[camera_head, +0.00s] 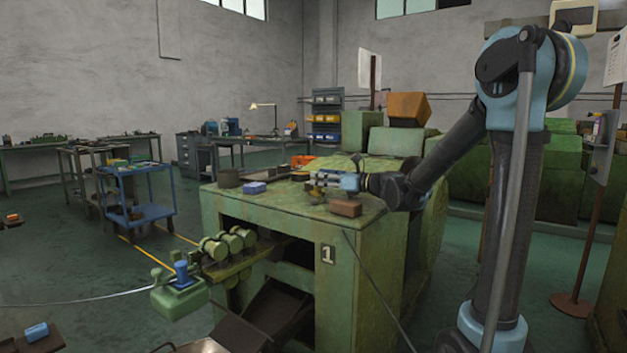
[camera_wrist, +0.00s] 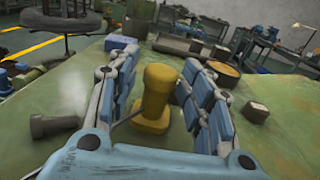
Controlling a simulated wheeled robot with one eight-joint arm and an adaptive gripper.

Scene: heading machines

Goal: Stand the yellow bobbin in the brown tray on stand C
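The yellow bobbin (camera_wrist: 157,98) stands upright on the green machine top in the wrist view. My gripper (camera_wrist: 158,57) is open, with one finger on each side of the bobbin; a gap shows to the right finger, and contact on the left is unclear. In the head view my gripper (camera_head: 335,182) is low over the green machine top (camera_head: 285,207), and I cannot make out the bobbin there. I cannot identify the brown tray or stand C for sure in either view.
On the machine top are a brown block (camera_head: 345,208), a blue block (camera_head: 254,188) and a dark round can (camera_head: 228,178). A grey bolt-like piece (camera_wrist: 52,125) lies left of my gripper. A blue cart (camera_head: 140,190) stands across open floor at left.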

